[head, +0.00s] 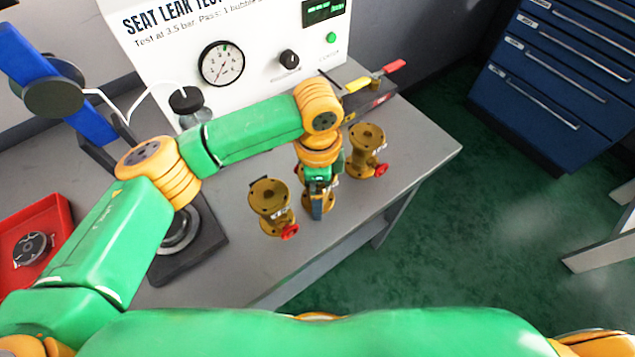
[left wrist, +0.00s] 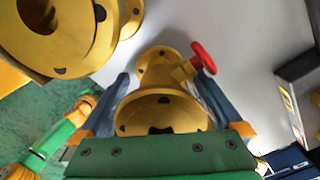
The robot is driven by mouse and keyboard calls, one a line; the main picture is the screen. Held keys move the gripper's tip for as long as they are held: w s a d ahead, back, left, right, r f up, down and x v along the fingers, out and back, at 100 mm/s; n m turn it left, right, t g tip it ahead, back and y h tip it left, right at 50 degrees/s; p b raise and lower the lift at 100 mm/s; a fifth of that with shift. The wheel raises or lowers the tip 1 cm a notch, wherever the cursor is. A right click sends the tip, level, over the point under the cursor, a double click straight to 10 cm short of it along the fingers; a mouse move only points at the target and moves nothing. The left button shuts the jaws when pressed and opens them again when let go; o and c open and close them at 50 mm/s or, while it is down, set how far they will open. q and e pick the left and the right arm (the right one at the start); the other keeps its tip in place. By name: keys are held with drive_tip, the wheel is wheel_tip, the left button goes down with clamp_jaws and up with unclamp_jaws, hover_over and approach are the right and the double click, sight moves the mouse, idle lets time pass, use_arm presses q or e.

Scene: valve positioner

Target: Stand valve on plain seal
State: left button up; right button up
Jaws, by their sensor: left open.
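Three brass flanged valves stand on the grey bench in the head view: a left valve (head: 270,197) with a red handwheel, a middle valve (head: 307,199) and a right valve (head: 367,140), also with a red handwheel. My left gripper (head: 317,207) points down over the middle valve and largely hides it. In the left wrist view, the open fingers (left wrist: 163,88) lie on either side of a brass valve (left wrist: 160,115) with a red handwheel. A dark base plate (head: 205,255) with a metal ring sits left of the valves, partly behind my arm; I cannot tell which seal it carries. My right gripper is not in view.
A red tray (head: 62,212) with a round metal part lies at the left. A blue post (head: 45,65) rises beside the white test panel (head: 160,65). Tools with yellow and red handles (head: 393,66) lie behind the valves. Another valve (left wrist: 55,35) is close in the left wrist view.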

use_arm(q)
drive_tip(key=shift+f, duration=0.55)
clamp_jaws()
drive_tip(key=shift+w, duration=0.1)
drive_tip(key=shift+r, duration=0.15)
